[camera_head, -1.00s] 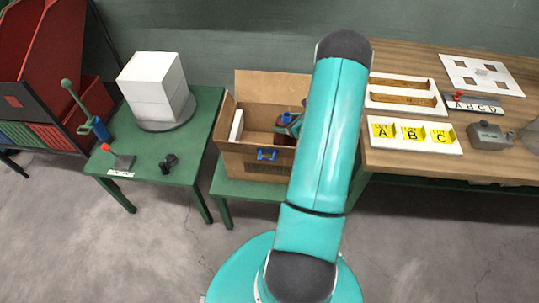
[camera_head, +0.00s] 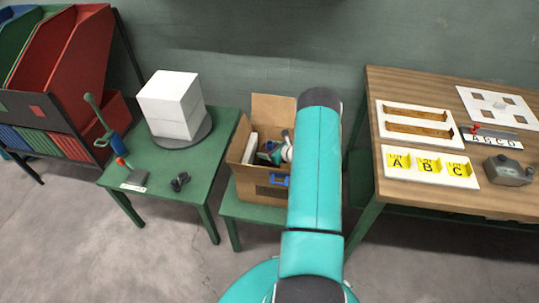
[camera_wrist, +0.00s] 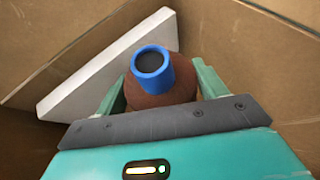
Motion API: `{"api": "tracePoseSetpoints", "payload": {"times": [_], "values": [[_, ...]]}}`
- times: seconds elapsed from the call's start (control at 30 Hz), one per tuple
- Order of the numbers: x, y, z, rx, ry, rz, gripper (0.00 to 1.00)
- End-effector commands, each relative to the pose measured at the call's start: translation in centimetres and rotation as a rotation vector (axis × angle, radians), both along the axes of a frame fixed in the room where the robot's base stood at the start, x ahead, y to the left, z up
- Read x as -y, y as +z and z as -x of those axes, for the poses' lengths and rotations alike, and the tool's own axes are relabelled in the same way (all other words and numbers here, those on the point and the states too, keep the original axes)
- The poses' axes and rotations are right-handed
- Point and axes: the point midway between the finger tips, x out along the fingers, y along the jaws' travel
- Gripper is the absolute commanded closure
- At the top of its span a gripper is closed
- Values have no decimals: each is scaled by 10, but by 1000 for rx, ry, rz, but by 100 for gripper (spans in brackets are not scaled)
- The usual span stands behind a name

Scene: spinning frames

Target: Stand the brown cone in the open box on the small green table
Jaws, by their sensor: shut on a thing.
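The brown cone (camera_wrist: 158,97) has a blue collar with a dark centre at its top and is seen from above in the wrist view. My gripper (camera_wrist: 154,84) is shut on it, with one green finger on either side. The cone is inside the open cardboard box (camera_head: 260,181); its base is hidden, so I cannot tell whether it touches the floor. The box stands on the small green table (camera_head: 238,208) with its flaps up. In the head view my gripper (camera_head: 271,153) is partly visible in the box and the cone cannot be made out.
A white slab (camera_wrist: 110,62) leans inside the box, left of the cone. A green table (camera_head: 160,167) with white blocks (camera_head: 171,104) stands left. A wooden table (camera_head: 415,198) with letter trays stands right.

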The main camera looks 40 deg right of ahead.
Motion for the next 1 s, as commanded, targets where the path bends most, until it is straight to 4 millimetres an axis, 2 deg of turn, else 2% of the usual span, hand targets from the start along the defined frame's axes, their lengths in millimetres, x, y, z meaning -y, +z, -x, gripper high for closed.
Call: {"api": "tracePoseSetpoints", "payload": {"times": [0.1,0.2,0.6,0.63,0.7,0.73,1.0], "values": [[-2,-20,-2,0,2,-2,91],[-1,-29,-2,2,2,0,91],[-1,-33,-2,3,2,0,91],[-1,-34,-1,1,2,0,23],[-1,-34,-1,1,2,0,9],[-1,-34,-1,0,2,0,7],[-1,-33,-1,0,2,0,7]]}}
